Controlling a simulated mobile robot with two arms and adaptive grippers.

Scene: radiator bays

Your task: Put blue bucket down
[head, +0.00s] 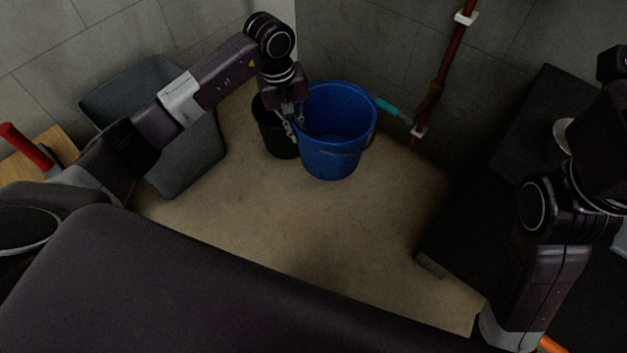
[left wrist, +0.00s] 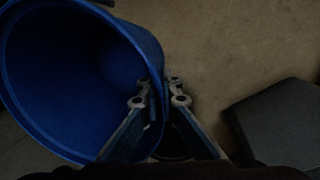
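The blue bucket (head: 338,155) is upright in front of the back wall, near the corner. It fills the left of the left wrist view (left wrist: 60,70), where its open mouth looks empty. My left gripper (head: 296,126) is at the bucket's left rim. In the left wrist view its fingertips (left wrist: 160,92) are close together, one on each side of the bucket wall, shut on it. I cannot tell for sure whether the bucket's base touches the floor. My right arm is at the right of the head view, but its gripper is not visible.
A black bucket (head: 272,135) stands just left of the blue one. A grey bin (head: 190,155) is at the left. A turquoise-handled tool (head: 388,106) and a red-brown pipe (head: 440,72) are at the back wall. The tan floor (head: 290,220) in front is clear.

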